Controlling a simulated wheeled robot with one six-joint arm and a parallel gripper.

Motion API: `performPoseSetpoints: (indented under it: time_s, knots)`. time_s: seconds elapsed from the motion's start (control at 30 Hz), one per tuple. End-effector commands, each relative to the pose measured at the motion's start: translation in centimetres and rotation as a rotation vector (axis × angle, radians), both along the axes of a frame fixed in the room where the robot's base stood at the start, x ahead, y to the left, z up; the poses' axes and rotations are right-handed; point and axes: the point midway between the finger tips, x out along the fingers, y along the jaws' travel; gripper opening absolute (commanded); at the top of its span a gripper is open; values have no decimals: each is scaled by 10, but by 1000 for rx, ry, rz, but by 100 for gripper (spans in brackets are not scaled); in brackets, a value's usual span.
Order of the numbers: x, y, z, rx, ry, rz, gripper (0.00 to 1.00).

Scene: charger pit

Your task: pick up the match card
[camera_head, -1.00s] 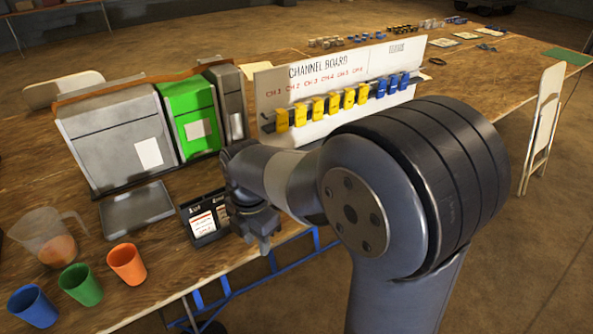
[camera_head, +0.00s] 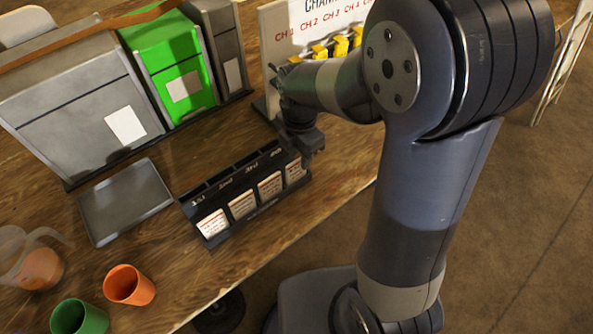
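A black card holder (camera_head: 206,243) stands on the wooden table, with several white cards with reddish print in a row of slots labelled from 1st at the left. The leftmost card (camera_head: 213,224) is under 1st, and the rightmost card (camera_head: 295,171) is close below my gripper. The print is too small to tell which is the match card. My gripper (camera_head: 312,160) hangs over the right end of the holder, pointing down. Its fingers are small and dark; I cannot tell their gap, or whether they touch the holder. I see no card between them.
A grey tray (camera_head: 125,202) lies left of the holder. Behind are a grey cabinet (camera_head: 70,110) and a green one (camera_head: 170,65). The channel board (camera_head: 282,38) stands close behind my arm. An orange cup (camera_head: 130,286), green cup (camera_head: 78,318) and clear jug (camera_head: 22,262) are front left.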

Motion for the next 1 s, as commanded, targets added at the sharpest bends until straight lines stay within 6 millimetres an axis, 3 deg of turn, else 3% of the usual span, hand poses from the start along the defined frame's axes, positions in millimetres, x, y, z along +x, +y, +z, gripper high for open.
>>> performPoseSetpoints:
  time_s: [0.3, 0.6, 1.0]
  knots:
    - [-1, 7, -43, -1, 4, 0, 33]
    - [-1, 7, -47, -1, 2, 0, 32]
    - [-1, 7, -46, -1, 1, 0, 0]
